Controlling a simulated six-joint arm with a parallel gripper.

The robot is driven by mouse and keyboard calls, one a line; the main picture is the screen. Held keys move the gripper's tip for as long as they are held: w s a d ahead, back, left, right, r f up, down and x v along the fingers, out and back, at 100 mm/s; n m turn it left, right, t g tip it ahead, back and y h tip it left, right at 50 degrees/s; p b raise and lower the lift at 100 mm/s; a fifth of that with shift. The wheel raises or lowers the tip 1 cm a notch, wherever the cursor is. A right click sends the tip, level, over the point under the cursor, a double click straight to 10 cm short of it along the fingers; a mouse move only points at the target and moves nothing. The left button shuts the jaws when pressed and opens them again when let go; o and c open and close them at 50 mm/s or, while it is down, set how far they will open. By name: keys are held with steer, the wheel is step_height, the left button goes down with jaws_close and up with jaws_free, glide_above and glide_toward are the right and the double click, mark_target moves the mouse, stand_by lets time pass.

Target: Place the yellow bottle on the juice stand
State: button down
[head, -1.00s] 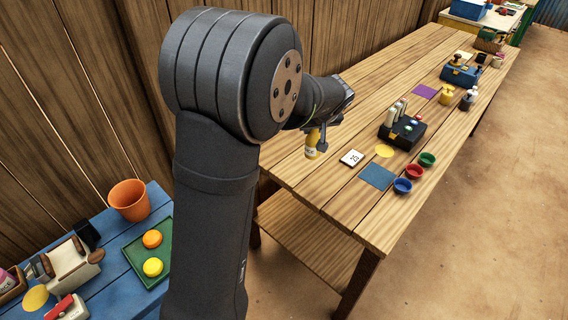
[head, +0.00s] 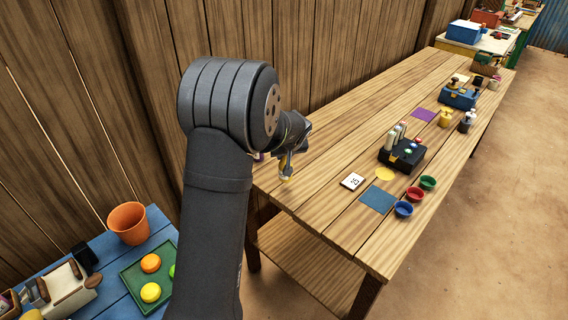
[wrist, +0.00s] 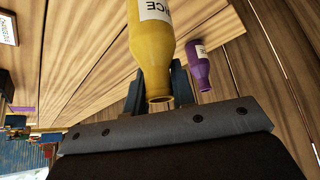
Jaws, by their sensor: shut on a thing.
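The yellow bottle (wrist: 158,50), with a white label, is held between the fingers of my gripper (wrist: 158,88) in the wrist view. In the head view my gripper (head: 290,163) is over the near left end of the wooden table, and a small part of the yellow bottle (head: 285,179) shows below it. Whether the bottle touches the table is unclear. A purple bottle (wrist: 199,68) with a label is close by, to the right of the yellow one in the wrist view. I cannot tell which thing is the juice stand.
A wooden wall runs behind. A blue table (head: 118,292) with an orange bucket (head: 127,223) is at lower left.

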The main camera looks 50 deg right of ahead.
mark_target(284, 163)
steer(key=shift+w+f, duration=0.3)
steer(key=shift+f, duration=1.65)
steer(key=shift+f, duration=0.15)
steer(key=c, duration=1.2)
jaws_free()
steer(key=v, duration=1.6)
steer(key=shift+w+r, duration=0.15)
steer(key=shift+r, duration=0.1)
steer(key=shift+o, duration=0.4)
steer(key=shift+s+a+r, duration=0.2)
steer(key=shift+s+r, duration=0.05)
steer(key=shift+r, duration=0.2)
